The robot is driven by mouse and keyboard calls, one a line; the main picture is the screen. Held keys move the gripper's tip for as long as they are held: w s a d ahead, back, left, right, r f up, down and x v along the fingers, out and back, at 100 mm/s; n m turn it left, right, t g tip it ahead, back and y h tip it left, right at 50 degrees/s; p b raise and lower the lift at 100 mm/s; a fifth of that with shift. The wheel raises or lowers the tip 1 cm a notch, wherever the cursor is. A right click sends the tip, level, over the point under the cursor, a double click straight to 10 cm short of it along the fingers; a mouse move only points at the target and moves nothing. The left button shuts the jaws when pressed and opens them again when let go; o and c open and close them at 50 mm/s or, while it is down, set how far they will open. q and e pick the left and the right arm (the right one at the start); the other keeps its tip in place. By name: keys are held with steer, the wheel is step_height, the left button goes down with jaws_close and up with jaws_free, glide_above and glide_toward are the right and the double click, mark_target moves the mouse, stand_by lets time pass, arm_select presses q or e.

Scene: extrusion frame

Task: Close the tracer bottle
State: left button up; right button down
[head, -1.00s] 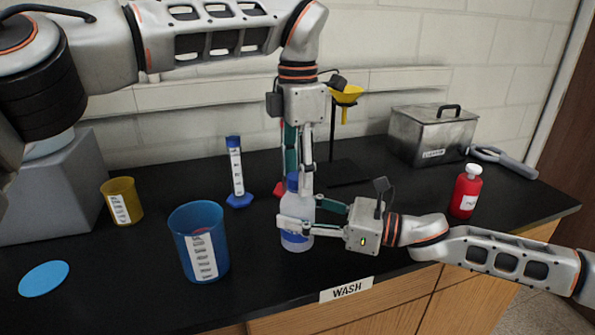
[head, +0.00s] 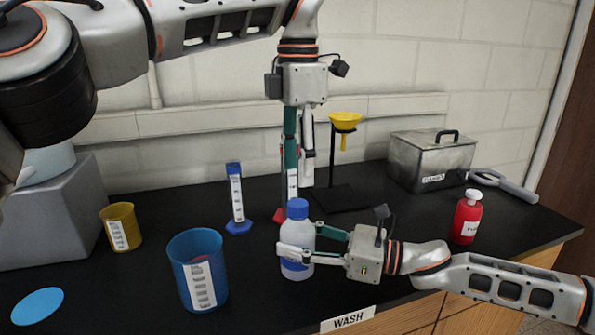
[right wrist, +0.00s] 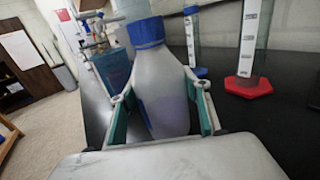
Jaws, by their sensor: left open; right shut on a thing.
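The tracer bottle, a whitish bottle (head: 299,237) with a blue cap (head: 297,208) on its top, stands upright near the bench's front edge. My right gripper (head: 297,253) is shut around its body from the right. In the right wrist view the bottle (right wrist: 162,95) sits between both fingers and its blue cap (right wrist: 146,31) is on the neck. My left gripper (head: 298,152) is open and empty, pointing down above the cap and clear of it. I cannot tell how tightly the cap is seated.
A blue beaker (head: 186,255) and yellow cup (head: 120,225) stand to the left. A blue-based cylinder (head: 238,200) and a red-based one stand behind. A yellow funnel on a stand (head: 345,120), metal box (head: 432,160) and red bottle (head: 466,215) are right. The WASH label (head: 347,319) marks the front edge.

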steer(key=c, duration=1)
jaws_free()
steer(key=shift+o, duration=0.2)
steer(key=v, duration=1.2)
